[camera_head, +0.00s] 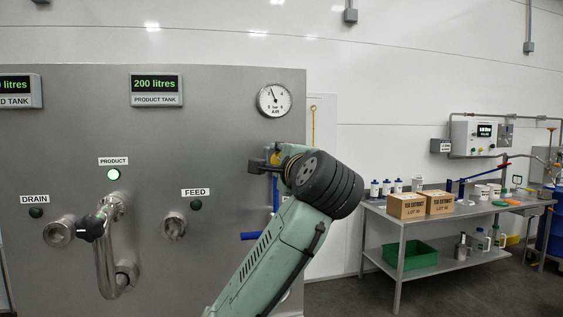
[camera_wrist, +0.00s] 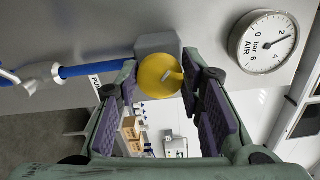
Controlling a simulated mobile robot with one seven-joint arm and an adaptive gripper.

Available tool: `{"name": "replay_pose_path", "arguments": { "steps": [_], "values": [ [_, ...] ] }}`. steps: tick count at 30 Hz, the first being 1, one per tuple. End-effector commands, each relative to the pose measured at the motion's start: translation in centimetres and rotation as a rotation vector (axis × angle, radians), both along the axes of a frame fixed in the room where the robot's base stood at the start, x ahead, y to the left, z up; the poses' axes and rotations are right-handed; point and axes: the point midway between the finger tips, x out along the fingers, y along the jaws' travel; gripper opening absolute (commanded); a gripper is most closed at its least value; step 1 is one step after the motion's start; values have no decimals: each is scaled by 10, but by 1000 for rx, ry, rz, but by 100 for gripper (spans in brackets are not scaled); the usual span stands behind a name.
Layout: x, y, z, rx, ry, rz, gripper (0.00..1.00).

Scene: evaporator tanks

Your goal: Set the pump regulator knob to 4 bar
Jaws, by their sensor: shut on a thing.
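The yellow round regulator knob (camera_wrist: 158,79) sits between the two fingers of my gripper (camera_wrist: 161,83) in the wrist view, with a small pale mark on its face. My gripper is shut on it, and the fingers hide its sides. In the head view my gripper (camera_head: 272,163) is at the right part of the steel panel, with only a bit of yellow showing. The round air gauge (camera_head: 274,100) is above it and also shows in the wrist view (camera_wrist: 264,42). Its needle points near the 2 mark, up and slightly left in the head view.
A blue pipe (camera_wrist: 88,70) runs beside the knob from a grey block (camera_wrist: 158,43). The steel panel (camera_head: 75,150) carries bent pipes, lamps and tank displays (camera_head: 156,88). A steel table (camera_head: 470,205) with boxes (camera_head: 406,206) stands to the right.

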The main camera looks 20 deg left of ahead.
Motion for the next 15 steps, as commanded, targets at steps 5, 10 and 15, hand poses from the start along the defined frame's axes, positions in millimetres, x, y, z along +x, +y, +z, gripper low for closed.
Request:
{"name": "replay_pose_path", "arguments": {
  "steps": [5, 10, 15],
  "values": [
    [-1, 1, 1, 139, 95, 3, 7],
    [0, 0, 1, 272, 186, 2, 7],
    [0, 0, 1, 401, 273, 1, 7]
  ]
}}
